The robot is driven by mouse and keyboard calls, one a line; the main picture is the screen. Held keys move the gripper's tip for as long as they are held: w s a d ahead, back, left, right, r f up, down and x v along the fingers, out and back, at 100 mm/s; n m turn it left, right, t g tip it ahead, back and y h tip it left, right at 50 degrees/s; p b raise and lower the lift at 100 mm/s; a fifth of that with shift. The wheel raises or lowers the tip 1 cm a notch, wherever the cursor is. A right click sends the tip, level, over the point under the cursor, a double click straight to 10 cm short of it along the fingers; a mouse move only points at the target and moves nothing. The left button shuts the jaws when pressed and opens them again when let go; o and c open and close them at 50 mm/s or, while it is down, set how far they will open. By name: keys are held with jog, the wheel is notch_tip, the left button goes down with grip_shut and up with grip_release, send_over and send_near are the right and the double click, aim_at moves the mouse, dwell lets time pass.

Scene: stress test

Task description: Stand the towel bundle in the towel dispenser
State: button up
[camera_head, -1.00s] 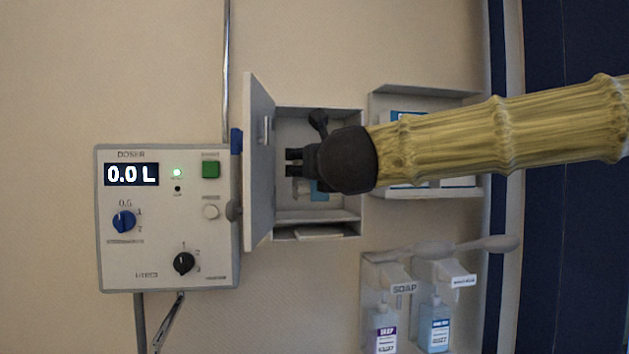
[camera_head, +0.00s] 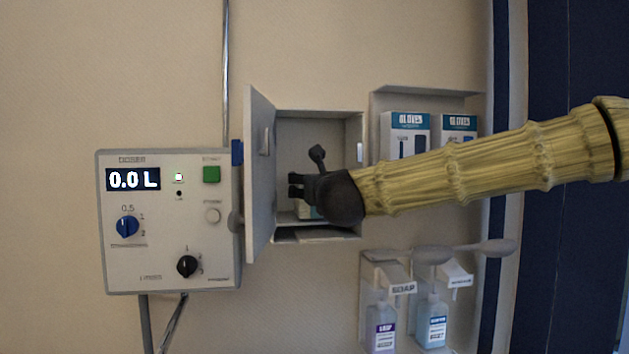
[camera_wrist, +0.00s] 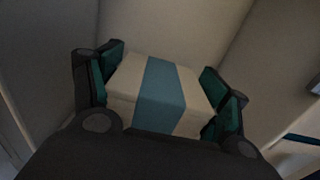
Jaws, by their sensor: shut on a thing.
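The towel bundle (camera_wrist: 197,103) is a pale block with a blue band around its middle. In the wrist view it sits between the two fingers of my gripper (camera_wrist: 160,90), which is shut on it. In the head view my gripper (camera_head: 305,188) is inside the open towel dispenser (camera_head: 316,122), in its lower part. The bundle (camera_head: 305,211) is mostly hidden behind my gripper there. I cannot tell whether it touches the dispenser floor. The dispenser door (camera_head: 259,175) stands open to the left.
A doser panel (camera_head: 140,255) is left of the door. Glove boxes (camera_head: 405,122) sit in a holder at the right, partly behind my arm. Soap dispensers (camera_head: 381,325) hang below right. A dark blue strip runs along the right.

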jog(key=shift+f, duration=0.25)
jog(key=o, duration=1.1)
jog(key=shift+r, duration=0.1)
jog(key=shift+r, duration=0.1)
jog(key=s+b, duration=0.1)
jog(key=s, duration=0.3)
jog(key=s+d+b, duration=0.1)
jog(key=s, duration=0.3)
jog(key=s+d+b, duration=0.1)
jog(key=s+b, duration=0.1)
jog(key=s, duration=0.2)
jog(key=shift+d, duration=0.2)
